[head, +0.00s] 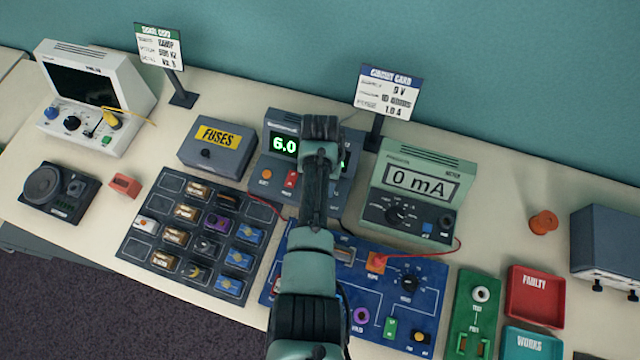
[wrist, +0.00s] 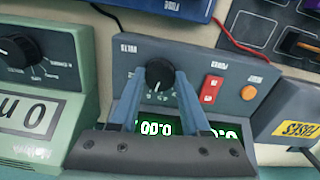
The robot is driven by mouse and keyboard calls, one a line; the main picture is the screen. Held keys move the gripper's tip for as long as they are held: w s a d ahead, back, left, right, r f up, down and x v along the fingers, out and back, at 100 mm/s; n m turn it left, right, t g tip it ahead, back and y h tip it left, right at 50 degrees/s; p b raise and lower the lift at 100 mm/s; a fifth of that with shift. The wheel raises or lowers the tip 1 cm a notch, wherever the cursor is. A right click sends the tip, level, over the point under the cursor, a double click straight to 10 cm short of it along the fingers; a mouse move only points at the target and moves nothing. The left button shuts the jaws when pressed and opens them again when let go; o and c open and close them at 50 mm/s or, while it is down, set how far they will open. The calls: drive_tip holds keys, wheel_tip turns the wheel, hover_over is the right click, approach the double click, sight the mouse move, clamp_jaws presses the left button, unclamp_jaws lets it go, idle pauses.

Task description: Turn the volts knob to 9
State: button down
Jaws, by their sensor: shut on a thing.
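The volts knob (wrist: 160,73) is a black round knob on the sloped front of the grey power supply (wrist: 186,58), with small marks around it. My gripper (wrist: 160,80) has its two blue-grey fingers on either side of the knob and is shut on it. In the head view the power supply (head: 262,168) stands behind my arm, and its green left display (head: 284,145) reads 6.0. The knob and fingertips are hidden there by my wrist. A second green display shows upside down in the wrist view (wrist: 156,128), partly covered by the fingers.
A red power switch (wrist: 210,88) and an orange button (wrist: 248,93) sit beside the knob. The green meter (head: 425,190) reads 0 mA close on the right; the fuses box (head: 216,152) is on the left. A blue circuit board (head: 385,270) with wires lies in front.

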drive_tip(key=m, duration=0.6)
drive_tip(key=shift+w+m, duration=0.1)
drive_tip(key=shift+m, duration=0.2)
idle(0.5)
drive_tip(key=shift+c, duration=1.9)
unclamp_jaws()
wheel_tip(320, 180, up, 13)
drive_tip(key=b, duration=0.1)
